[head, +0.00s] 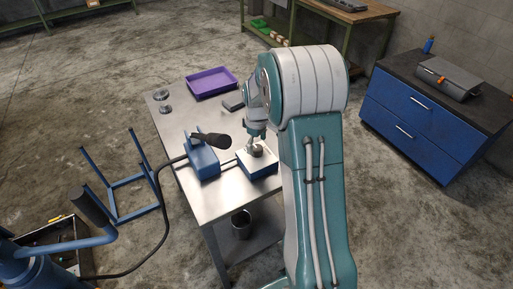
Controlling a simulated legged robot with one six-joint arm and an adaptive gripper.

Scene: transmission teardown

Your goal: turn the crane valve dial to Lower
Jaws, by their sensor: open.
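A small box with a blue body and a pale top (262,168) sits near the right edge of the metal table. A grey round knob (257,153), which looks like the valve dial, stands on its top. The dial's pointer and any labels are too small to read. My gripper (253,146) points down at the knob, very close above or around it. I cannot tell whether the fingers touch it. The jaws are open. My arm comes in from the right and covers part of the view beside the box.
Left of the box is a blue unit (203,163) with a black-gripped lever (211,140) and a hose. A purple tray (211,83) and metal parts (163,101) lie farther back on the table (187,118). A blue frame (125,175) stands left; a blue cabinet (425,135) stands right.

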